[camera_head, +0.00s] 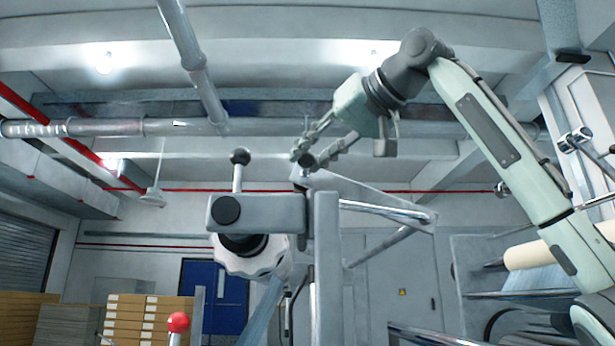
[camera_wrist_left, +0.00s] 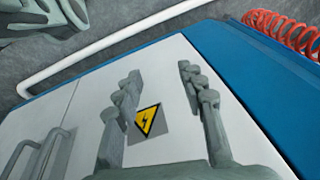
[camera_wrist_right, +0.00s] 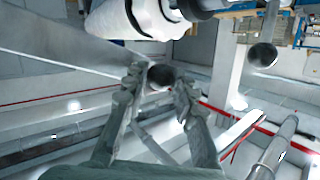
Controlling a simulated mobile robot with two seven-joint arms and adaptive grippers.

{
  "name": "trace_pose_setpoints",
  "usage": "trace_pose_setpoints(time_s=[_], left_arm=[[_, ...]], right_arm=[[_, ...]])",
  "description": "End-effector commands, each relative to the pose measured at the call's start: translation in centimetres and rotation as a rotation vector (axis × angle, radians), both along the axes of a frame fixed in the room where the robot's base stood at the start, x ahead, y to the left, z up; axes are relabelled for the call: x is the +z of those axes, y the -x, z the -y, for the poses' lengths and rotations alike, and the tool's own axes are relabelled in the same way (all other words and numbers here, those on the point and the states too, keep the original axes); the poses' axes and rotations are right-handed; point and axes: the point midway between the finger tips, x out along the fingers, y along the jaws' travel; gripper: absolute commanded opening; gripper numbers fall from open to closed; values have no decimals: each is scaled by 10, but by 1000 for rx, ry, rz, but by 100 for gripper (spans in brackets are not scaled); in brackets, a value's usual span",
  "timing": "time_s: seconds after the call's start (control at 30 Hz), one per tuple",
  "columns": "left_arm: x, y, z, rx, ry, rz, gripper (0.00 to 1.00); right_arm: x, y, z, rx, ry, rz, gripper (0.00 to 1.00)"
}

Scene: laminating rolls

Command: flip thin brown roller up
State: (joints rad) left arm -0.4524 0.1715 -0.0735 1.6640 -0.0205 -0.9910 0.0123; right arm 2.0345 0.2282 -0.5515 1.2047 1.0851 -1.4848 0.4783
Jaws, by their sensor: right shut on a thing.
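My right gripper (camera_head: 305,154) reaches in from the right, high beside the top of the grey machine frame. It is shut on a dark, round-ended piece (camera_head: 306,171). In the right wrist view this round end (camera_wrist_right: 160,76) sits between the fingers of my right gripper (camera_wrist_right: 162,82). Its length is hidden, and I cannot tell whether it is the thin brown roller. A tan roll (camera_head: 528,254) shows at the right, partly behind my arm. My left gripper (camera_wrist_left: 159,74) is open and empty in front of a white cabinet door; it is not in the head view.
A grey bracket (camera_head: 275,214) carries an upright lever with a black ball (camera_head: 240,157) left of my right gripper. A white ribbed handwheel (camera_head: 250,258) hangs below it. A red-knobbed lever (camera_head: 178,322) stands lower left. A blue-framed cabinet (camera_wrist_left: 222,60) faces my left wrist.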

Motion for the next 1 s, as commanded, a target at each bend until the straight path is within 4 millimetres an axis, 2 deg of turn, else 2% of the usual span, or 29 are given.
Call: trace_pose_setpoints(time_s=[0.37, 0.4, 0.53, 0.83, 1.0], left_arm=[[-4, 2, -1, -5, -4, -2, 40], [-4, 2, -1, -5, -4, -2, 40], [-5, 2, -1, -5, -4, -2, 40], [-4, 1, -1, -4, -3, 0, 40], [-4, 1, -1, -4, -3, 0, 40]], right_arm=[[7, -4, 7, -12, -32, 3, 0], [7, -4, 7, -13, -32, 3, 31], [6, -4, 6, -11, -29, 0, 47], [4, -3, 5, -9, -24, -4, 47], [8, 10, 15, -9, -25, -2, 47]])
